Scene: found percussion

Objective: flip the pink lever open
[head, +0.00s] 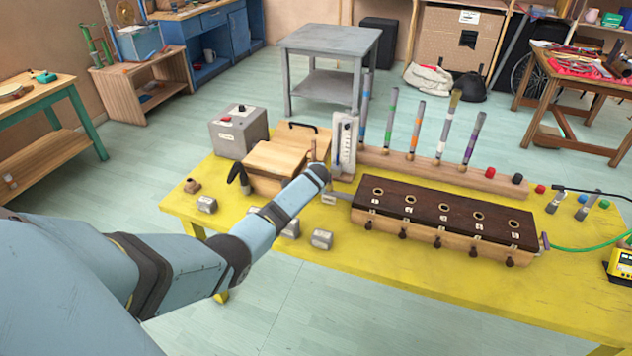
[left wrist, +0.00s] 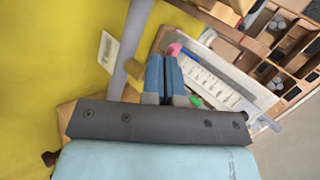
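The pink lever (left wrist: 174,49) shows as a small pink piece at the edge of a white panel with scale marks (left wrist: 213,72) in the left wrist view. My left gripper (left wrist: 163,58) has its two blue fingers side by side with no clear gap and nothing visible between them. Its fingertips are right beside the pink piece; I cannot tell whether they touch. In the head view the white upright gauge (head: 345,145) stands just beyond the end of my left arm, which hides the lever and the fingers. My right gripper is in neither view.
On the yellow table (head: 420,290), a dark-topped wooden box with several holes (head: 445,212) is right of my arm. A wooden box (head: 275,165) and a grey box (head: 238,132) are left of the gauge. A rail with several upright tubes (head: 425,168) stands behind.

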